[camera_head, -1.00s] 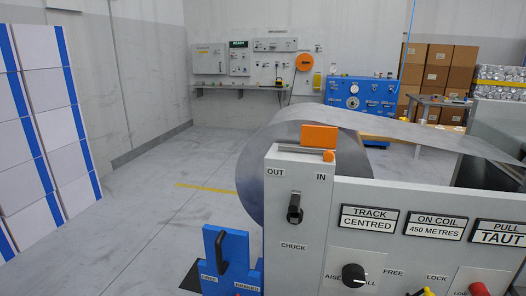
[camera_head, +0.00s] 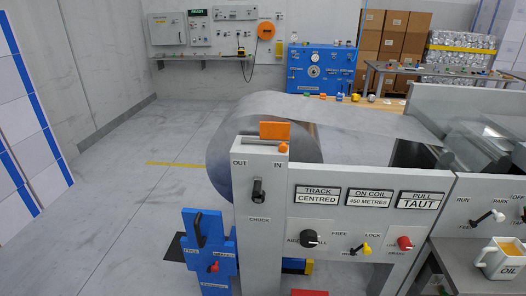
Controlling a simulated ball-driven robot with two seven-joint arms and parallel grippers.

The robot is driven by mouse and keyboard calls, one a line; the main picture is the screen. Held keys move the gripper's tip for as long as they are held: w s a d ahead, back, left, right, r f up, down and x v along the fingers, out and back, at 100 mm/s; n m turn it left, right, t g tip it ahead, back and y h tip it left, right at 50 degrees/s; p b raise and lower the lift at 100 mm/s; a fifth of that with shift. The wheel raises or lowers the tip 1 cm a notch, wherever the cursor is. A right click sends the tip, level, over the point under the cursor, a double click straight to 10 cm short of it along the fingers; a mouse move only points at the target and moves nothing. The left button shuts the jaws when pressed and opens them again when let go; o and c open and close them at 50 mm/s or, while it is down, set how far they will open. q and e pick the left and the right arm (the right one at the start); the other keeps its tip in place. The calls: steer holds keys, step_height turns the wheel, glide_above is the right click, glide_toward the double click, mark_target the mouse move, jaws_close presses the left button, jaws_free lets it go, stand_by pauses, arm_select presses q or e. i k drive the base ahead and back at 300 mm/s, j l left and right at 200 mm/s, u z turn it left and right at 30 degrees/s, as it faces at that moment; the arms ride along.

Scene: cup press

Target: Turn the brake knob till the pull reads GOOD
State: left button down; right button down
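The red knob (camera_head: 404,243) sits at the right end of the grey panel (camera_head: 300,215). Small lettering beside it is only partly legible, and it seems to be the brake knob. The pull sign (camera_head: 421,200) above it reads TAUT. Two other signs beside it read TRACK CENTRED (camera_head: 317,196) and ON COIL 450 METRES (camera_head: 368,198). A large metal coil (camera_head: 225,160) stands behind the panel, with its sheet running off to the right. Neither of my grippers shows in the view.
A black knob (camera_head: 310,238) and a yellow-tipped lever (camera_head: 362,249) share the panel. The chuck lever (camera_head: 257,190) is on the post at left. A blue stand (camera_head: 207,245) stands at lower left. An oil mug (camera_head: 500,258) sits at right. Floor at left is open.

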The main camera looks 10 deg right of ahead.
mark_target(404, 244)
steer(key=z, duration=1.5)
